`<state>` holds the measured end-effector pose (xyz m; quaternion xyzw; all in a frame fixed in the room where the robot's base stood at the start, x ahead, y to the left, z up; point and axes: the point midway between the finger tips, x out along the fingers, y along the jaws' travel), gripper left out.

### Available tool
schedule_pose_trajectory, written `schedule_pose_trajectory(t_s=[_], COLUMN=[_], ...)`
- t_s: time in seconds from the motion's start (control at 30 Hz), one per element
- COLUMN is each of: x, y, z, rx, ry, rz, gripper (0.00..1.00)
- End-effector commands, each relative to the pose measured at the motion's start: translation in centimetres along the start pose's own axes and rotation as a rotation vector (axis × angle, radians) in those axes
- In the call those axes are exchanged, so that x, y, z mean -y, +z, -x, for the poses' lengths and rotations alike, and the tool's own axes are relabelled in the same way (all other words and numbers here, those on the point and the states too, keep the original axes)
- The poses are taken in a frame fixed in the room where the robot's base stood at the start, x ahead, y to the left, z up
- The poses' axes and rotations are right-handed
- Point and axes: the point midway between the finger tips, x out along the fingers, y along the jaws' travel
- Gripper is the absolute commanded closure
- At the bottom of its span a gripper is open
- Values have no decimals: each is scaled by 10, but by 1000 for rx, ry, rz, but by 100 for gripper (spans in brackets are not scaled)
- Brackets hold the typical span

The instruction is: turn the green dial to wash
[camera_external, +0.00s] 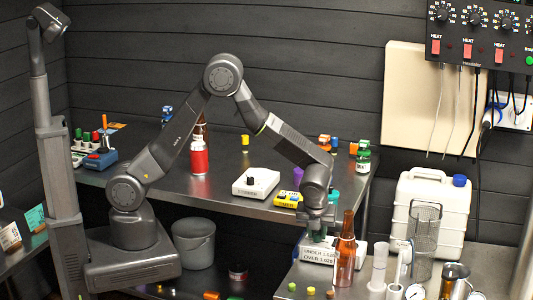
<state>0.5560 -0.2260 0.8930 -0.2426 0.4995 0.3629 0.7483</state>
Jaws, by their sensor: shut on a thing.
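My gripper (319,226) points down over the small steel table at the lower right. Its fingers are shut on a green dial (319,236), which shows only as a small patch between and below them. The dial sits on top of a low white box (335,262) that has black lettering on its front, in part "UNDER" and "OVER". The gripper and wrist hide most of the dial, so its pointer and any "wash" mark cannot be seen.
A brown bottle (345,250) stands close right of the gripper. A clear cylinder (423,250) and white jug (430,210) are further right. Small caps lie in front.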

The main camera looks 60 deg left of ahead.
Motion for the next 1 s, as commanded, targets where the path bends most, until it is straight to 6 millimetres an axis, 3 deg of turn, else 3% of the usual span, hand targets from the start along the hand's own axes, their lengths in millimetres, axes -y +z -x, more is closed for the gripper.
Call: schedule_pose_trajectory(t_s=[0.6, 1.0], x=[-5, -5], y=[3, 3], z=[3, 1], rx=[-3, -2], ry=[-212, -295], rz=[-519, -718], gripper=[96, 97])
